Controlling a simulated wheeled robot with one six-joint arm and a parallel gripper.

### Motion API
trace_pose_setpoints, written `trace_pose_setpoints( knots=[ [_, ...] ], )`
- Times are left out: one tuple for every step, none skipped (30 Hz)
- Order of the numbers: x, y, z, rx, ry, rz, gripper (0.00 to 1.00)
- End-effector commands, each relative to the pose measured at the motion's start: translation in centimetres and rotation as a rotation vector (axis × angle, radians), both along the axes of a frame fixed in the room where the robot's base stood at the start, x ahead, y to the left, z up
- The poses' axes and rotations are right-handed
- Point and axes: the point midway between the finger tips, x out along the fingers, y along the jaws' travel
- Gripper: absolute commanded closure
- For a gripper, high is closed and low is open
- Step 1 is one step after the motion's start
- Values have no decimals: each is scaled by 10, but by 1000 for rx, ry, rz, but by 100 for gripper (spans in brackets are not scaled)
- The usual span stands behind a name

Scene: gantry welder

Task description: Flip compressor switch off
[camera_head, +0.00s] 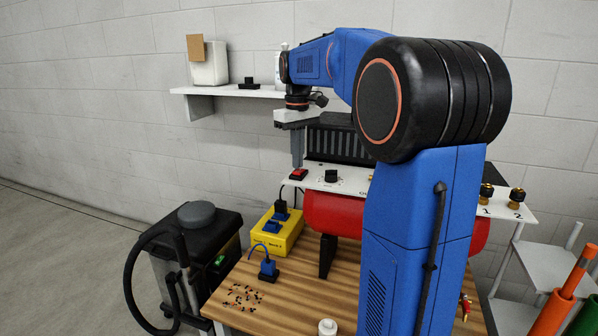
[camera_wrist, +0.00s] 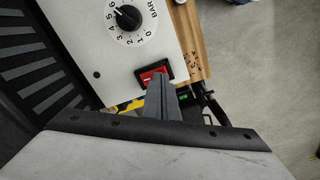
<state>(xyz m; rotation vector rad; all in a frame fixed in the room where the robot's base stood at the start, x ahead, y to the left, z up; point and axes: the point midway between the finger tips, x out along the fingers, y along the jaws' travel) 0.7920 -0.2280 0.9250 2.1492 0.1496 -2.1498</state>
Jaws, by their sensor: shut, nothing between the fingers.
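The compressor has a red tank (camera_head: 333,214) under a white panel (camera_head: 345,181) on the wooden table. A red rocker switch in a black frame (camera_head: 299,174) sits at the left end of the panel. It also shows in the wrist view (camera_wrist: 152,74). My gripper (camera_head: 297,164) points down with its fingers together, and the tips are at or just above the switch. In the wrist view my gripper (camera_wrist: 160,82) covers part of the switch's lower edge. I cannot tell whether the tips touch it. A black pressure dial (camera_wrist: 128,18) is beside the switch.
A yellow box with blue plugs (camera_head: 277,236) and a blue plug (camera_head: 268,269) are on the wooden table (camera_head: 305,295), near scattered small dark parts (camera_head: 243,297). A black vacuum (camera_head: 200,250) stands left. A wall shelf (camera_head: 235,91) is behind my arm. Brass fittings (camera_head: 517,197) are at right.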

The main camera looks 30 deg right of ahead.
Motion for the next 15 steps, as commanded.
trace_pose_setpoints(
  knots=[
    [0, 0, -1, 0, 0, 0, 100],
    [0, 0, -1, 0, 0, 0, 100],
    [0, 0, -1, 0, 0, 0, 100],
    [0, 0, -2, 0, 0, 0, 100],
    [0, 0, -2, 0, 0, 0, 100],
    [0, 0, -3, 0, 0, 0, 100],
    [0, 0, -3, 0, 0, 0, 100],
    [0, 0, -4, 0, 0, 0, 100],
    [0, 0, -4, 0, 0, 0, 100],
    [0, 0, -4, 0, 0, 0, 100],
    [0, 0, -5, 0, 0, 0, 100],
    [0, 0, -5, 0, 0, 0, 100],
    [0, 0, -6, 0, 0, 0, 100],
    [0, 0, -6, 0, 0, 0, 100],
    [0, 0, -6, 0, 0, 0, 100]
  ],
)
